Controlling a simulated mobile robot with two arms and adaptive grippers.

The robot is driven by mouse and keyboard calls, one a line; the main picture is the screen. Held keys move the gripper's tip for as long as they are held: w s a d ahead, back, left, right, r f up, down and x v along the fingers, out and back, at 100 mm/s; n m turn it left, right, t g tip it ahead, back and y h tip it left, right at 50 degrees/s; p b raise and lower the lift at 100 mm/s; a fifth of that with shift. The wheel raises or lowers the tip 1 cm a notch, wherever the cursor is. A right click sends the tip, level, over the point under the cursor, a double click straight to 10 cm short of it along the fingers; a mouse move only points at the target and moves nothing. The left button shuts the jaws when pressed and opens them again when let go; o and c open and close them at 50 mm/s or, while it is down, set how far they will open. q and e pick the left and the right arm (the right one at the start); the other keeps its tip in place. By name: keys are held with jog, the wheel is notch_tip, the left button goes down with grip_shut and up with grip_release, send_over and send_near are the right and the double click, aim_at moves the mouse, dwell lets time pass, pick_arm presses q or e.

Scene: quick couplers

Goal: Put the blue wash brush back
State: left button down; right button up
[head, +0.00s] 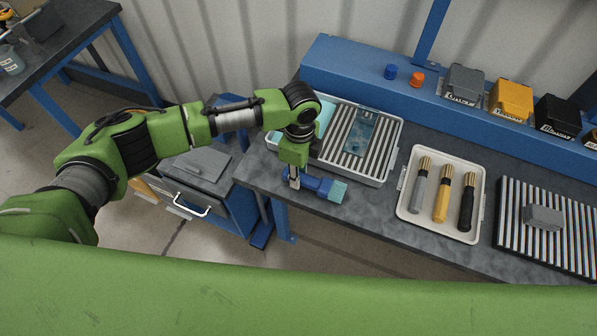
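The blue wash brush (318,184), with a teal head (338,192), is at the front left of the dark workbench, its head pointing right. My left gripper (294,184) points down over the handle end, and blue shows on both sides of its fingers. The fingers overlap the handle, but whether they are closed on it is too small to tell. I cannot tell whether the brush rests on the bench or is slightly raised. My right gripper is not in view.
Behind the brush stands a ribbed tray (384,165) holding a blue-teal block (360,133). To the right are a white tray (416,231) with grey, yellow and black brushes, and a striped mat (560,255) with a grey block (543,217). A blue shelf (340,66) runs behind.

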pick_arm(q)
jog(key=shift+f, duration=0.3)
jog(key=c, duration=1.6)
grip_release()
jog(key=shift+c, duration=0.2)
jog(key=shift+r, duration=0.1)
notch_tip(320, 180, up, 12)
jog(key=shift+w, duration=0.25)
jog(key=shift+d, duration=0.1)
